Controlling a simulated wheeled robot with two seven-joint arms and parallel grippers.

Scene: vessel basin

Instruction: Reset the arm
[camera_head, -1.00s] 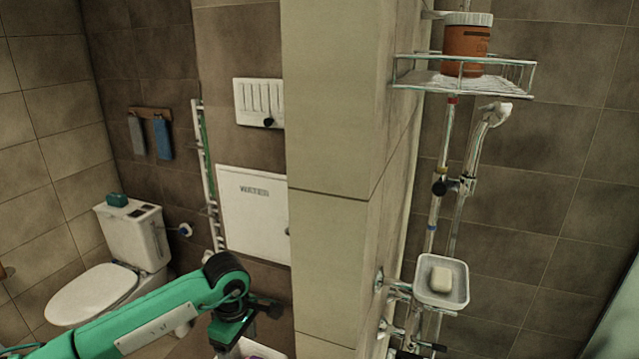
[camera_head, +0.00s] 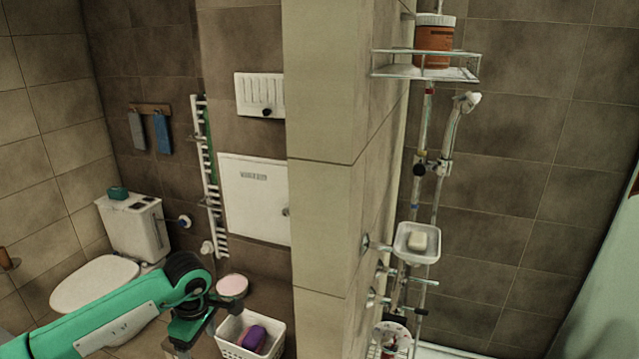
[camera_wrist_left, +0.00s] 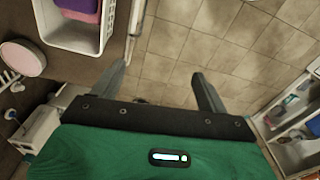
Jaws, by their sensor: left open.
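My left arm, green with black joints, enters the head view from the lower left. Its gripper (camera_head: 184,338) points downward near the bottom edge, just left of a white basket, and its fingertips are hard to make out there. In the left wrist view, the left gripper (camera_wrist_left: 158,84) has its two dark fingers spread wide with nothing between them. Tiled floor shows beyond the fingers. My right arm and gripper are in neither view.
The white basket (camera_head: 227,342) holds a purple item (camera_head: 254,338). A round pink-topped thing (camera_head: 232,285) is behind it. A toilet (camera_head: 95,285) stands left. A tiled pillar (camera_head: 325,200) separates the shower, with soap dish (camera_head: 418,256) and wire shelf (camera_head: 425,74).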

